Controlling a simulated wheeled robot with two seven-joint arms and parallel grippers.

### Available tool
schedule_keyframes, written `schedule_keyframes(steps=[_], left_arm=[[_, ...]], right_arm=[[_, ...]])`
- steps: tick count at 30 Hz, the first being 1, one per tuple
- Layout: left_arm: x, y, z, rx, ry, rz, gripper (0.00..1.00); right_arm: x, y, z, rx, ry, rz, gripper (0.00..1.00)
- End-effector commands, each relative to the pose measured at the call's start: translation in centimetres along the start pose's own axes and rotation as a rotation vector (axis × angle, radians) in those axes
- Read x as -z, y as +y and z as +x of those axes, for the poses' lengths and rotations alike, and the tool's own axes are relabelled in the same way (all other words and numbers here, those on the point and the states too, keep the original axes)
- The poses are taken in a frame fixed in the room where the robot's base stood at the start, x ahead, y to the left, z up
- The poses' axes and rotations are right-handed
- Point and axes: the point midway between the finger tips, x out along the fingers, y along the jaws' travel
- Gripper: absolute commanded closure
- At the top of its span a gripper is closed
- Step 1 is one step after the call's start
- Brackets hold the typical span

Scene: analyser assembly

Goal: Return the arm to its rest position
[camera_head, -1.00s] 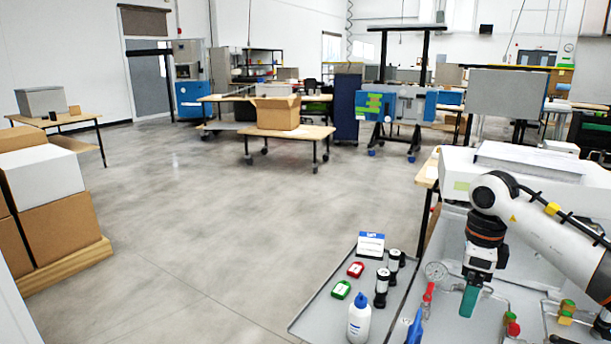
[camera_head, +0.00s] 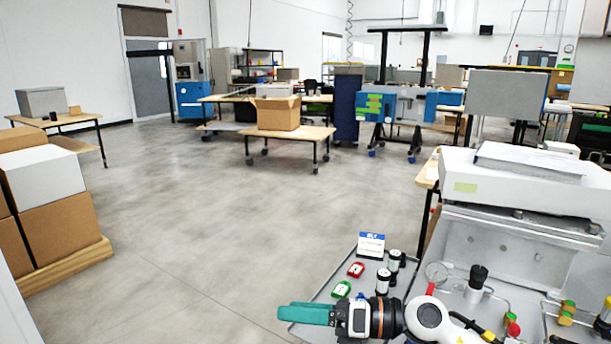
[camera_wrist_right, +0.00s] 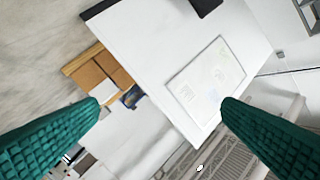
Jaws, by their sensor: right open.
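My right gripper (camera_head: 305,312) reaches in low at the bottom of the head view. It lies roughly level with its teal fingers pointing left, over the front of the grey mat (camera_head: 318,290). In the right wrist view its two teal fingers (camera_wrist_right: 163,105) stand wide apart with nothing between them. The white analyser (camera_head: 520,185) stands to the right of and behind the gripper. A black-topped vial (camera_head: 477,283) stands upright in its lower open part. My left gripper is not in view.
On the mat are a red box (camera_head: 356,269), a green box (camera_head: 341,289), black-and-white vials (camera_head: 383,281) and a blue-white card (camera_head: 371,245). Stacked cartons (camera_head: 60,200) stand at left. The floor between is clear.

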Motion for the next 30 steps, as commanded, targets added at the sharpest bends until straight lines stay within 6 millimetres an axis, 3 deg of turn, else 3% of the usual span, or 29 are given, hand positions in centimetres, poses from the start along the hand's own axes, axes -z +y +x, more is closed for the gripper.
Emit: schedule_keyframes(steps=[2,5,8,10,14,17,18,21,24,29,30], left_arm=[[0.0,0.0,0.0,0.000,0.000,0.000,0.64],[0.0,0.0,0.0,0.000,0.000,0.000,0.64],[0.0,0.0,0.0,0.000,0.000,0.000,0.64],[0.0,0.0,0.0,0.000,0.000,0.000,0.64],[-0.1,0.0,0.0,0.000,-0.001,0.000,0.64],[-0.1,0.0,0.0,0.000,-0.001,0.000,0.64],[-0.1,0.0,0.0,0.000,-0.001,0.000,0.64],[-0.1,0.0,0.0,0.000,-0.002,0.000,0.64],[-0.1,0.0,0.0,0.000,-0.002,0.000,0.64],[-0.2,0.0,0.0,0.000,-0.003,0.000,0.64],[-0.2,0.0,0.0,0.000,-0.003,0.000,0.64]], right_arm=[[1.2,-1.5,0.1,0.070,0.255,0.197,0.12],[3.0,-1.2,-2.0,0.107,0.576,0.474,0.12],[2.9,1.1,-5.9,0.095,0.883,0.779,0.12],[1.3,3.4,-9.0,0.056,1.088,1.002,0.12],[-5.4,7.4,-14.8,-0.083,1.430,1.416,0.12],[-12.0,8.7,-18.1,-0.226,1.633,1.694,0.12],[-14.6,8.8,-19.1,-0.287,1.699,1.790,0.12],[-20.1,8.2,-20.8,-0.427,1.818,1.974,0.12],[-24.2,7.0,-21.9,-0.548,1.897,2.110,0.12],[-29.3,4.7,-23.0,-0.723,1.982,2.274,0.12],[-30.4,4.1,-23.2,0.763,-1.990,-2.299,0.12]])
